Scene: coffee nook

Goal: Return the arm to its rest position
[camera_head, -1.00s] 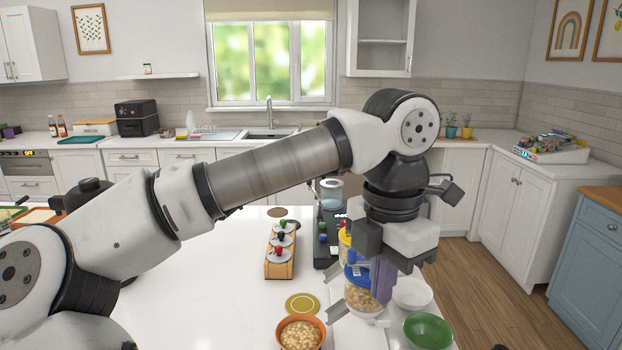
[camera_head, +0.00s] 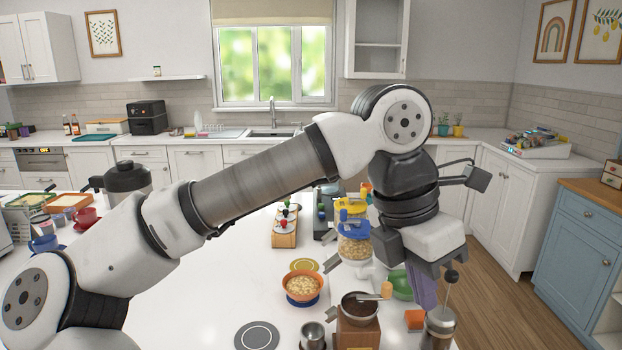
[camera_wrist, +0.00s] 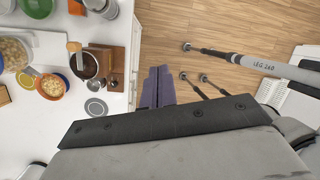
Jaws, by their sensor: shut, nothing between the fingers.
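My arm reaches from the lower left across the head view, bent at the elbow, with its wrist pointing down at the right. My gripper (camera_head: 424,292) has purple fingers and hangs near the right edge of the white counter (camera_head: 200,300), partly hidden behind a knob-topped steel canister (camera_head: 438,330). In the wrist view my gripper (camera_wrist: 156,88) shows its purple fingers together and empty, beside the counter edge and above the wooden floor (camera_wrist: 200,30).
A coffee grinder (camera_head: 358,318), an orange bowl of cereal (camera_head: 302,284), a blue-lidded jar (camera_head: 354,244) and a green bowl (camera_head: 400,284) stand close to my gripper. A dark kettle (camera_head: 126,182) stands at left. The counter's middle is mostly clear.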

